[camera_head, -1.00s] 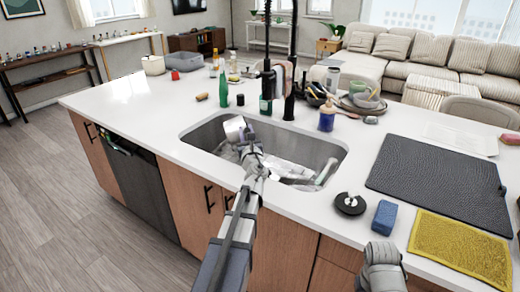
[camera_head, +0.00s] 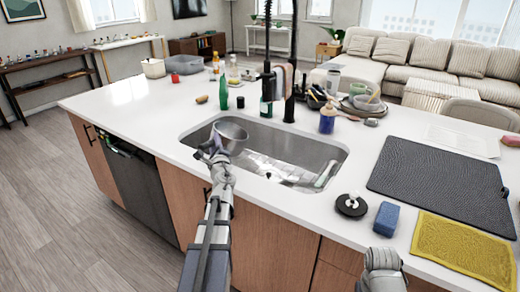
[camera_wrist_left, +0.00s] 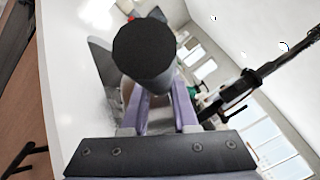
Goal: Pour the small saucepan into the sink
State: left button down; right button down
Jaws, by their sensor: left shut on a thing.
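In the left wrist view the dark round end of the handle (camera_wrist_left: 143,52) sits between the purple fingers (camera_wrist_left: 160,112) and hides most of the pan. A grey part of my right arm shows at the lower right of the head view; its fingers are not visible.
A black faucet (camera_head: 267,85) stands behind the sink. A green bottle (camera_head: 223,92), a blue soap bottle (camera_head: 327,118) and stacked dishes (camera_head: 362,102) stand along the back. A black stopper (camera_head: 351,205), blue sponge (camera_head: 386,219), yellow cloth (camera_head: 462,246) and dark mat (camera_head: 435,180) lie right.

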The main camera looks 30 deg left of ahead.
pick_arm(q)
jog(key=shift+s+a+f+n+g+b, duration=0.1)
jog(key=shift+s+a+f+n+b, duration=0.1)
jog(key=shift+s+a+f+n, duration=0.45)
jog(key=shift+s+a+f+n+g+b, duration=0.15)
jog(key=shift+s+a+n, duration=0.25)
jog(key=shift+a+n, duration=0.45)
jog(key=shift+s+a+f+n+g+b, duration=0.1)
jog(key=shift+s+a+f+n+b, duration=0.3)
jog(key=shift+n, duration=0.6)
jog(key=shift+s+a, duration=0.15)
jog(key=w+d+r+m+t+h+p, duration=0.1)
jog(key=w+d+r+m, duration=0.1)
jog(key=w+d+m, duration=0.7)
jog(key=w+d+r+m+t+p, duration=0.1)
jog(key=w+d+m+p, duration=0.1)
jog(key=w+d+m, duration=0.8)
jog(key=shift+w+d+r+m+h, duration=0.2)
jog(key=shift+d+r+m+h, duration=0.2)
jog(key=shift+d+m, duration=2.15)
jog(key=shift+a+m, duration=0.3)
jog(key=shift+m, duration=0.05)
jog(key=shift+p, duration=0.3)
